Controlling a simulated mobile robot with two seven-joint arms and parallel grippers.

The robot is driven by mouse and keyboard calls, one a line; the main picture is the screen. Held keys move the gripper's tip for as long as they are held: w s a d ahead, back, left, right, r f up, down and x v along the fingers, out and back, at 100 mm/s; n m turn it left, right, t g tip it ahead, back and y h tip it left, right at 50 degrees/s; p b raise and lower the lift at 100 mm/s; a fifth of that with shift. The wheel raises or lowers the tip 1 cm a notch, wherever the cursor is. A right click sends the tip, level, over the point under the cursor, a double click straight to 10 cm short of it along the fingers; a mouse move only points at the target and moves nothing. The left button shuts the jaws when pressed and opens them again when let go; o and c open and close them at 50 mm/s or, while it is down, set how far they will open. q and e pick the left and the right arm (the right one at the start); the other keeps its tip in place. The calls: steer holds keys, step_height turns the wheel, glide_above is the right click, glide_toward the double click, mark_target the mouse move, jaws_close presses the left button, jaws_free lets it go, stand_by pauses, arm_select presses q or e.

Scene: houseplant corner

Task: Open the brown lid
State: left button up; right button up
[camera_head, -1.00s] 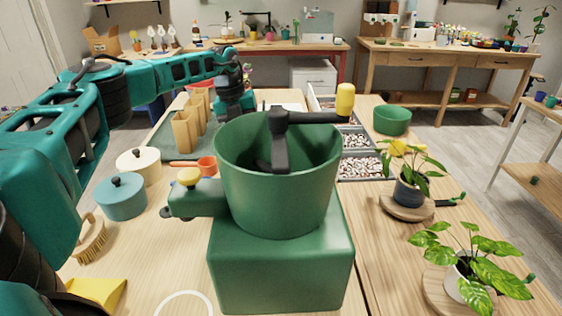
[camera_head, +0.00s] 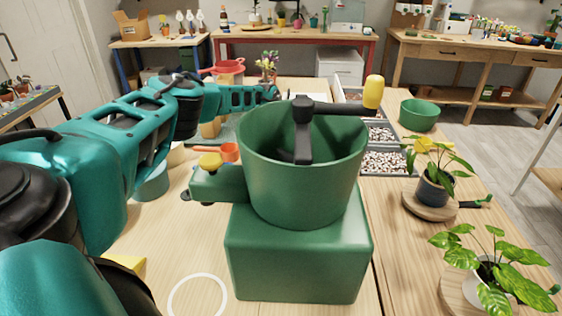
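I see no brown lid in this view. My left arm comes in from the left and reaches across the table. Its far end passes behind the green mixer-like machine (camera_head: 298,255), so its gripper is hidden. A blue pot (camera_head: 153,186) and a cream pot (camera_head: 176,155) stand left of the machine, mostly covered by my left arm; their tops are hidden. My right arm and gripper are not in view.
The machine's open drum (camera_head: 300,190) has a dark crank with a yellow knob (camera_head: 373,91). An orange scoop (camera_head: 229,152) lies behind it. Pebble trays (camera_head: 385,162), a green bowl (camera_head: 419,114) and potted plants (camera_head: 434,190) are at right. Bare wood shows at front left.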

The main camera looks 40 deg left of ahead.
arm_select(q)
steer(key=shift+f, duration=0.2)
jaws_close()
stand_by(0.3)
stand_by(0.3)
